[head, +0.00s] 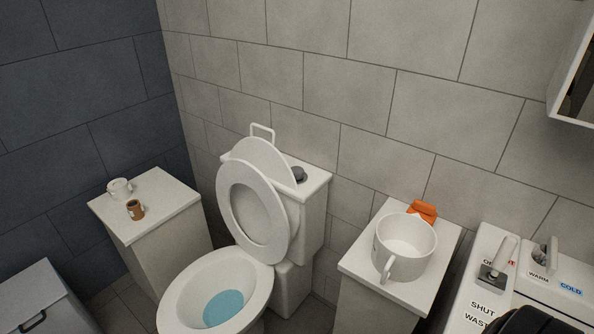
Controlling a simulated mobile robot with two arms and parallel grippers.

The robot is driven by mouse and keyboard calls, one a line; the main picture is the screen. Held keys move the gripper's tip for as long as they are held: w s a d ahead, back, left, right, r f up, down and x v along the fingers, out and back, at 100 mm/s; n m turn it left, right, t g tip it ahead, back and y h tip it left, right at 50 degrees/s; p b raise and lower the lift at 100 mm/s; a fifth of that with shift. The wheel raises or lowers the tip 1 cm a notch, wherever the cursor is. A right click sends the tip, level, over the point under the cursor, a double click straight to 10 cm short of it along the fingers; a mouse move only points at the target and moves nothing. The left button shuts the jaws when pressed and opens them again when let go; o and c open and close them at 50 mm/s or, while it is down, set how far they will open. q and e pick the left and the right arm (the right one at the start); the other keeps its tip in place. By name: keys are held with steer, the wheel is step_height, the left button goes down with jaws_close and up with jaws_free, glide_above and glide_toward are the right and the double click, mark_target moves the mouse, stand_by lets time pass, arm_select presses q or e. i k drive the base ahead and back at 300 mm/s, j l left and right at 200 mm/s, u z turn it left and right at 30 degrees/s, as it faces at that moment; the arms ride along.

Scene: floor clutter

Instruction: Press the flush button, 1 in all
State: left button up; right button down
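The toilet (213,287) stands left of centre with its seat (281,239) and lid (268,158) raised; blue water lies in the bowl. The white cistern (314,189) is behind it against the tiled wall. A dark grey round flush button (299,174) sits on the cistern top, right of the lid and partly hidden by it. Nothing touches the button. Neither of my grippers can be seen. A black rounded shape at the bottom right edge may be part of my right arm; no fingers show there.
A left pedestal (165,201) holds a white cup (119,188) and a brown cup (135,210). A right pedestal (357,262) holds a large white mug (407,249) and an orange object (424,210). A sink unit (488,254) with taps stands far right; a grey bin (42,297) is lower left.

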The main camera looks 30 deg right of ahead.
mark_target(298, 172)
steer(key=i+j+z, duration=0.35)
steer(key=j, duration=0.3)
steer(key=i+j+z, duration=0.3)
steer(key=j, duration=0.4)
steer(key=i+j+z, duration=0.2)
steer(key=j, duration=0.2)
steer(key=i+j+z, duration=0.15)
steer(key=j, duration=0.25)
